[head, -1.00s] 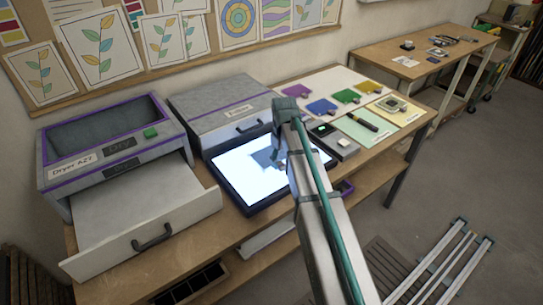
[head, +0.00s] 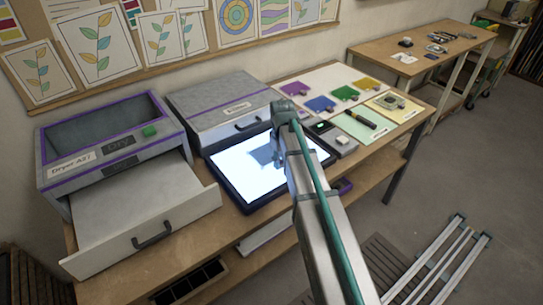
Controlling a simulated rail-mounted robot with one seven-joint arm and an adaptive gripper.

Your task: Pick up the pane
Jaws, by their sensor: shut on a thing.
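The light panel (head: 234,181), a bright white screen in a dark frame, lies on the bench in the middle of the head view. My gripper (head: 277,154) shows only in small part over its far right portion, at the left side of my arm, which hides most of it. It is shut on the pane. The pane's outline cannot be made out; a blue-grey patch, perhaps the pane or a shadow, shows on the panel beside the gripper. How high the pane is above the panel cannot be told.
A dryer (head: 110,151) with its drawer (head: 140,215) pulled out stands at left. A grey box with a shut drawer (head: 225,105) stands behind the panel. Coloured squares, a marker (head: 360,119) and a small device (head: 391,102) lie at right.

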